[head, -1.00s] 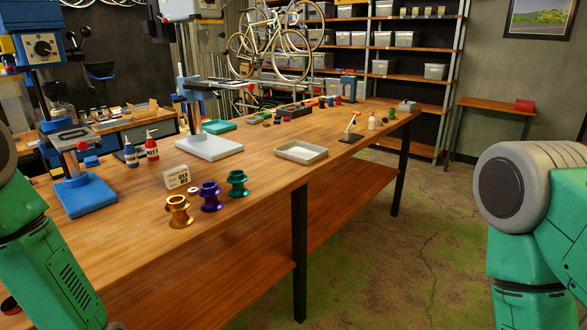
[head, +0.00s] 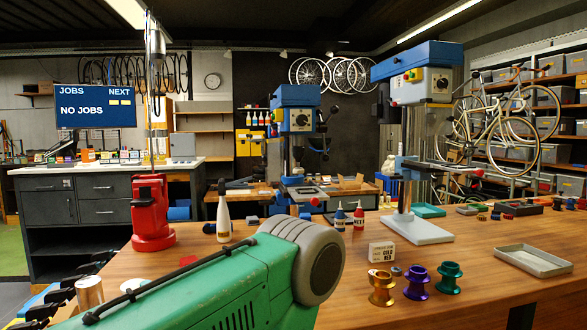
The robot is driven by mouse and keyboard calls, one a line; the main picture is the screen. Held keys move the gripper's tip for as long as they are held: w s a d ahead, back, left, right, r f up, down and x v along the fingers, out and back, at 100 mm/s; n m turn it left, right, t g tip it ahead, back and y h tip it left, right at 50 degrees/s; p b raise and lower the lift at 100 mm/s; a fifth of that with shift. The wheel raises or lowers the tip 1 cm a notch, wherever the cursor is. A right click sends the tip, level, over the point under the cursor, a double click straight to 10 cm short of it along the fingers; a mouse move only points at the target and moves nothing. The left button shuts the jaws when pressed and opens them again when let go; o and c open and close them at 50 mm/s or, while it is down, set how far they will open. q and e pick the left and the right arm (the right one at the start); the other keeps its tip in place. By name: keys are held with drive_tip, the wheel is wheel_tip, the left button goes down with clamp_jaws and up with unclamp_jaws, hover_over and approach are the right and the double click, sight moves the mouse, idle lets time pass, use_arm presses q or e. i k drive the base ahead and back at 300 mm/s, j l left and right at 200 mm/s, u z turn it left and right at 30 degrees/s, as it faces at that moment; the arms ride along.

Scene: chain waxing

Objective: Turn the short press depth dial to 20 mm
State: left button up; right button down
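The shorter press (head: 297,150) is blue and stands left of centre in the head view, behind the front bench. A round dark dial (head: 302,119) with pale markings is on the front of its blue head. The dial's setting is too small to read. A taller press (head: 432,88) with a blue top, grey head and pale base stands to its right. My green arm crosses the bottom of the view, with its grey joint in front of the bench.
A red tool stand (head: 152,212) and a white bottle (head: 224,214) stand left of the short press. Two small bottles (head: 349,215), a white sign (head: 382,252) and gold (head: 382,287), purple (head: 418,282) and teal (head: 448,277) spools are on the wooden bench (head: 490,285).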

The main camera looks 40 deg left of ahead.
sight(302, 120)
drive_tip(key=k+j, duration=0.15)
drive_tip(key=j, duration=0.25)
drive_tip(key=k+j, duration=0.1)
drive_tip(key=j, duration=0.3)
drive_tip(key=k+j, duration=0.15)
drive_tip(key=j, duration=0.25)
drive_tip(key=k+j+u, duration=0.1)
drive_tip(key=j, duration=0.3)
drive_tip(key=k+j, duration=0.1)
drive_tip(key=j, duration=0.3)
drive_tip(key=k+j, duration=0.15)
drive_tip(key=j, duration=0.25)
drive_tip(key=k+j, duration=0.1)
drive_tip(key=j, duration=0.3)
drive_tip(key=i+l+z, duration=0.35)
drive_tip(key=l, duration=0.3)
drive_tip(key=i+l+z, duration=0.35)
drive_tip(key=i+l, duration=0.1)
drive_tip(key=l, duration=0.1)
